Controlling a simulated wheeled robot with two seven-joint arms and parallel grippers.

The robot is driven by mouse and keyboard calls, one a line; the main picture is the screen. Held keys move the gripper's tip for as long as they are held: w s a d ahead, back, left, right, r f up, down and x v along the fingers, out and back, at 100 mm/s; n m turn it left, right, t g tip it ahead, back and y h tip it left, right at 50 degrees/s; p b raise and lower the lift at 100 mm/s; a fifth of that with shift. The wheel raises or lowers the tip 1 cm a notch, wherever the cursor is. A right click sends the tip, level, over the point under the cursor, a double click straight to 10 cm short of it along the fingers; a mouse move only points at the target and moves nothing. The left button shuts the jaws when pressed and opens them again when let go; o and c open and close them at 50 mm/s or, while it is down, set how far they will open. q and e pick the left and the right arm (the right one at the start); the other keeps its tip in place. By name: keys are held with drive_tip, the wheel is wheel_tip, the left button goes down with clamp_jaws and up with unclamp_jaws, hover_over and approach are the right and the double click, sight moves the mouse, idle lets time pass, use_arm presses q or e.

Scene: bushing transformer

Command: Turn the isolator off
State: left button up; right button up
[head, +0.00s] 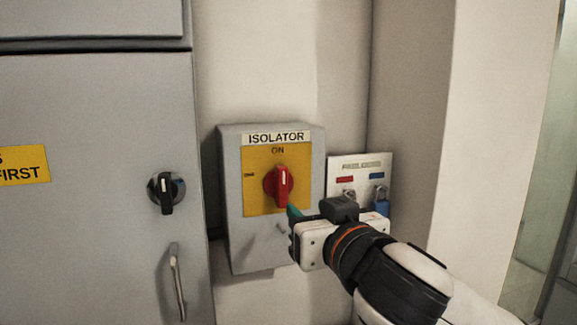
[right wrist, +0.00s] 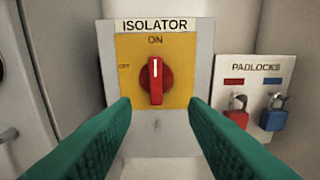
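The isolator (head: 252,245) is a grey box on the wall with a yellow plate (head: 255,204) and a red rotary knob (head: 279,187). The knob's white line points straight up at ON; the OFF label is on the left. The knob (right wrist: 155,83) also shows in the right wrist view, centred between my green fingers. My right gripper (head: 292,212) is open and empty. In the right wrist view its fingertips are spread to either side below the knob, apart from it. In the head view it is just right of and below the knob. My left gripper is not in view.
A padlock board (right wrist: 248,70) hangs right of the isolator, with a red padlock (right wrist: 237,117) and a blue padlock (right wrist: 273,117). A grey cabinet (head: 95,240) on the left has a black rotary switch (head: 166,193) and a handle (head: 177,282). A wall corner (head: 495,130) juts out at right.

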sight(284, 173)
drive_tip(key=shift+t, duration=0.3)
drive_tip(key=w+a+r+p, duration=0.1)
drive_tip(key=w, duration=0.1)
drive_tip(key=w+a+r+p, duration=0.1)
drive_tip(key=w+p, duration=0.1)
drive_tip(key=w, duration=0.1)
drive_tip(key=w+a+r+p, duration=0.1)
drive_tip(key=w, duration=0.2)
drive_tip(key=shift+a+r+p, duration=0.1)
drive_tip(key=shift+a+p, duration=0.05)
drive_tip(key=shift+p, duration=0.15)
drive_tip(key=shift+x, duration=0.8)
drive_tip(key=shift+f, duration=0.2)
drive_tip(key=shift+c, duration=0.3)
clamp_jaws()
